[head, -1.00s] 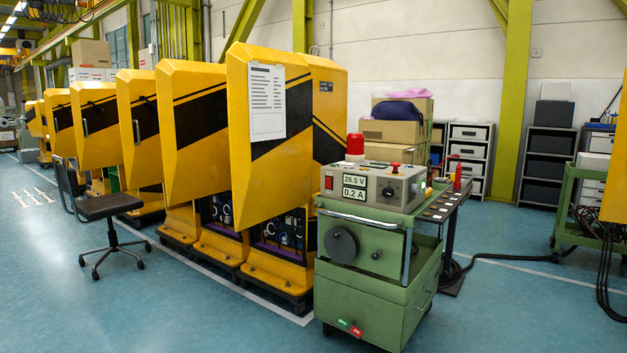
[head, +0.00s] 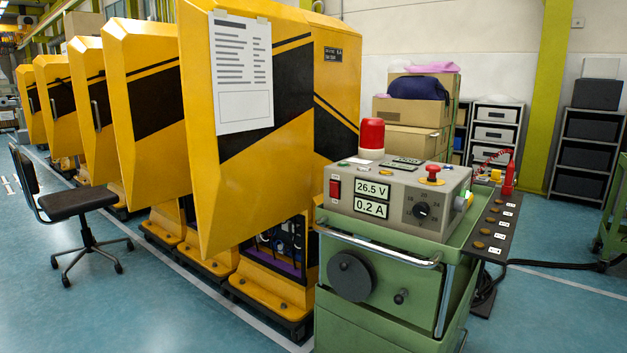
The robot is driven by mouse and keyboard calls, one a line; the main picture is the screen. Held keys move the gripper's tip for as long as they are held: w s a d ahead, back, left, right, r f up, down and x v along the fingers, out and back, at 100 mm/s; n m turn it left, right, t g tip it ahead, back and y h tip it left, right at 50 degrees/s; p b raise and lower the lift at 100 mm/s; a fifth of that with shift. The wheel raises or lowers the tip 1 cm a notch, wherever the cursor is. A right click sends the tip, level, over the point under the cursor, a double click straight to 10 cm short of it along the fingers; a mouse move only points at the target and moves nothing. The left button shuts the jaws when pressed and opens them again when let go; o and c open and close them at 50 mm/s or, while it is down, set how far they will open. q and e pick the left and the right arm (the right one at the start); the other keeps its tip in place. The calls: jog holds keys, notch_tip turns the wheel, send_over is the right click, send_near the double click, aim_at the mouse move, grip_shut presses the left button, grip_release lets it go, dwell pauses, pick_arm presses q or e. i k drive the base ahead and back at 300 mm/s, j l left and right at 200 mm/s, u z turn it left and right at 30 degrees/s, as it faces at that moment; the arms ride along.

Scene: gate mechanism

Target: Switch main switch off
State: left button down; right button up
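A grey power supply box (head: 397,200) sits on top of a green cart (head: 395,292). A red rocker switch (head: 335,189) is at the left of its front panel; I cannot tell which way it is set. Two displays (head: 372,197) beside it are lit and read 26.5 V and 0.2 A. A black knob (head: 421,210) is at the right of the panel. On top are a red beacon (head: 371,138) and a red mushroom button (head: 432,174) on a yellow base. Neither of my grippers is in view.
Tall yellow gate machines (head: 270,110) stand in a row left of the cart. A black swivel chair (head: 77,203) stands at the left. A dark side shelf with labelled buttons (head: 488,226) is on the cart's right. The floor in front at left is clear.

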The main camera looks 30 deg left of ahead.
aim_at(334, 185)
jog(key=i+j+u, duration=0.15)
jog(key=i, duration=0.4)
jog(key=i+j+u, duration=0.1)
jog(key=i+j, duration=0.15)
jog(key=i, duration=0.35)
